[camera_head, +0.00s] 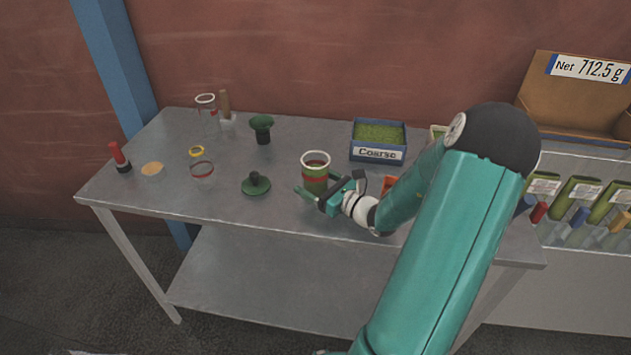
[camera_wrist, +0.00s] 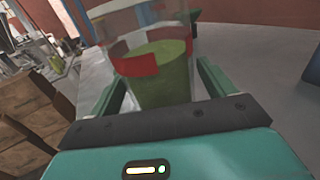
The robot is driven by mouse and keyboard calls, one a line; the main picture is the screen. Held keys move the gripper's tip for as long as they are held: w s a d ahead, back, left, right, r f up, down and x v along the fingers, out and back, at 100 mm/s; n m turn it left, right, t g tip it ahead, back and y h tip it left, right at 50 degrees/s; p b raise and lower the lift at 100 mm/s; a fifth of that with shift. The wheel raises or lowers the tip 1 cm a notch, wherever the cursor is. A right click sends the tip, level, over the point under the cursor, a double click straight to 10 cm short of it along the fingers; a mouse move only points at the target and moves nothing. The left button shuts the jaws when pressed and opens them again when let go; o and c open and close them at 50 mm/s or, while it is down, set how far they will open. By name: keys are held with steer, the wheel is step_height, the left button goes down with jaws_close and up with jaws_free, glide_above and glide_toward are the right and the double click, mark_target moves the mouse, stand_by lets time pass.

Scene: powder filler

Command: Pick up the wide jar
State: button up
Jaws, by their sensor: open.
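The wide jar (camera_head: 315,178) stands upright on the metal table, clear with a white rim, a red band and green powder inside. In the wrist view the jar (camera_wrist: 160,85) fills the middle, its green contents and red band between the two teal fingers. My gripper (camera_head: 318,193) is open at the jar's front, with a finger on each side. In the wrist view my gripper (camera_wrist: 165,90) shows a finger to the left and to the right of the jar. I cannot tell whether either finger touches it.
A blue box labelled Coarse (camera_head: 378,155) stands behind right of the jar. A dark green knobbed piece (camera_head: 256,184) lies to the left, and a green funnel-like piece (camera_head: 262,128) stands behind it. A red-topped tool (camera_head: 119,155) is at the far left. The table (camera_head: 225,208) has bare room front left.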

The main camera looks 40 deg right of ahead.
steer(key=shift+w+a, duration=0.1)
steer(key=shift+w, duration=0.85)
steer(key=shift+c, duration=0.4)
steer(key=c, duration=1.1)
steer(key=shift+r, duration=0.1)
